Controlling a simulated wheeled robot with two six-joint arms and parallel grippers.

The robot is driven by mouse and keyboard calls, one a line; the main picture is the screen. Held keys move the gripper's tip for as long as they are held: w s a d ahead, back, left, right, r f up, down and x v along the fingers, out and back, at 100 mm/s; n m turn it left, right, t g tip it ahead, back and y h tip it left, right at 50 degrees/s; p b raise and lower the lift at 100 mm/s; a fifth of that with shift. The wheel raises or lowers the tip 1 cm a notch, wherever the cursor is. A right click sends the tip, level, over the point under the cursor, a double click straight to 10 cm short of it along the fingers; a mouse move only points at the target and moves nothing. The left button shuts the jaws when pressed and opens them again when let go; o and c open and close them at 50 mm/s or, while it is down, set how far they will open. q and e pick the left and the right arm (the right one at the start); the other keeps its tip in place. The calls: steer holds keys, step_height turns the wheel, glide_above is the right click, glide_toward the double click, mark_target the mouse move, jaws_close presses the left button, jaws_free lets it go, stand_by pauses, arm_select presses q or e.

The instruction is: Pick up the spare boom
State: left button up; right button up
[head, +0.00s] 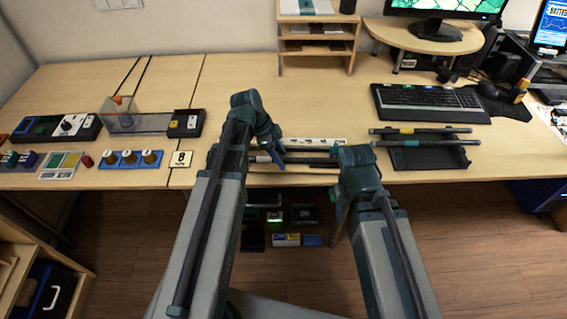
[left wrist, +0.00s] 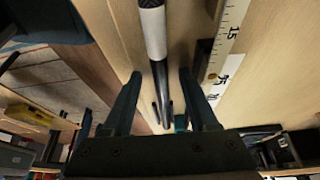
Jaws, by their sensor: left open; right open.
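A dark rod with a white band (left wrist: 153,32) lies along the middle of the left wrist view; I take it for the spare boom. My left gripper (left wrist: 161,74) is open, with one finger on each side of the rod and gaps showing on both sides. In the head view the left gripper (head: 274,154) is low over the desk's front edge, by dark rods (head: 308,161). My right gripper (head: 338,207) hangs near that edge, apart from the rods; its fingers are small and partly hidden by my arm.
A white ruler strip (head: 318,141) lies behind the middle rods. A keyboard (head: 430,98) is behind the tray.

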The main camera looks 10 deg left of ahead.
arm_select(q)
jaws_close()
steer(key=shift+r, duration=0.2)
stand_by(0.3)
step_height(320, 180, up, 10)
steer(key=p, duration=1)
steer(key=shift+a+f, duration=0.1)
steer(key=shift+f, duration=0.05)
